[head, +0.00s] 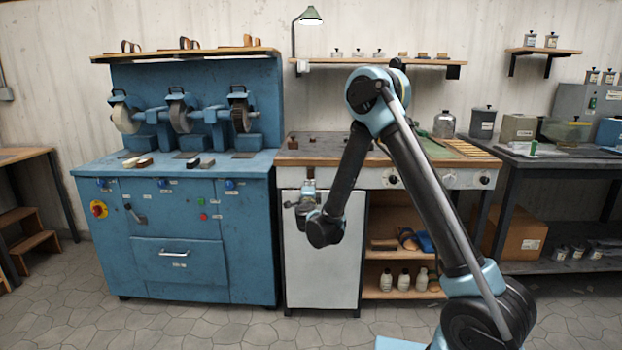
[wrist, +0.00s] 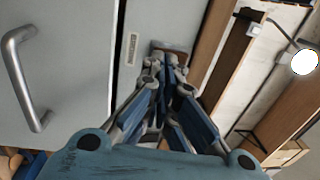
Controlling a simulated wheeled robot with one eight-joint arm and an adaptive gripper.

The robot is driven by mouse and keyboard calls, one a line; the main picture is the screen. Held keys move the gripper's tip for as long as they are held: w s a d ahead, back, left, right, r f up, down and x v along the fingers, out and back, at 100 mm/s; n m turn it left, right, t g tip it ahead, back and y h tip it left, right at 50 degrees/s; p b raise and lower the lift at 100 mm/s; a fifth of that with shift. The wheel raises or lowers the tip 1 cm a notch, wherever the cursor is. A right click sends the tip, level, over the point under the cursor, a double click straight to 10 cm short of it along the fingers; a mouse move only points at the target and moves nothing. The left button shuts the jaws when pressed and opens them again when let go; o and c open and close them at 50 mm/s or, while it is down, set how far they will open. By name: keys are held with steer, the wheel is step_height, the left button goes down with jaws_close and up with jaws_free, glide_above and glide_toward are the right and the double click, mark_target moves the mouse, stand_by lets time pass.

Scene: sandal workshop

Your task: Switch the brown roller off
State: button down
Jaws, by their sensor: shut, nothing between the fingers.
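The blue machine (head: 180,230) at the left carries three rollers. The left roller (head: 124,118) is cream, the middle roller (head: 181,116) is grey-brown, and the right roller (head: 241,117) looks dark brown. Blue knobs sit on the front below them: left knob (head: 102,184), middle knob (head: 163,183), right knob (head: 230,183). Their settings are too small to read. My gripper (head: 308,176) is right of the machine, in front of the white cabinet, apart from the knobs. In the wrist view its fingers (wrist: 170,62) are shut and empty.
A red-and-yellow stop switch (head: 99,209), a lever (head: 134,212), a green button (head: 201,201) and a red button (head: 203,216) share the machine's front. The workbench (head: 330,160) adjoins on the right. A metal handle (wrist: 24,80) shows in the wrist view. The floor in front is clear.

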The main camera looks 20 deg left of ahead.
steer(key=v, duration=0.3)
steer(key=shift+s+r, duration=0.2)
steer(key=shift+s, duration=0.1)
steer(key=shift+d, duration=0.1)
steer(key=w+d+r+n+g+y, duration=0.1)
steer(key=d+r+n+y, duration=0.4)
steer(key=r, duration=0.7)
steer(key=s+d+r+n+g, duration=0.3)
steer(key=d+n+g, duration=0.1)
steer(key=d+n, duration=0.4)
steer(key=s+d+f+g+h, duration=0.3)
steer(key=s+d+f, duration=0.3)
steer(key=s+d, duration=0.6)
steer(key=s+d+f+n+g+h, duration=0.1)
steer(key=s+d+f+g+h, duration=0.2)
steer(key=s+d+f, duration=0.4)
steer(key=s+d+f+n+g+h, duration=0.1)
steer(key=s+d+f+g+h, duration=0.2)
steer(key=s+d, duration=1.4)
step_height(320, 180, down, 4)
steer(key=shift+d+g+h, duration=0.3)
steer(key=shift+d+g, duration=0.65)
steer(key=shift+g, duration=0.25)
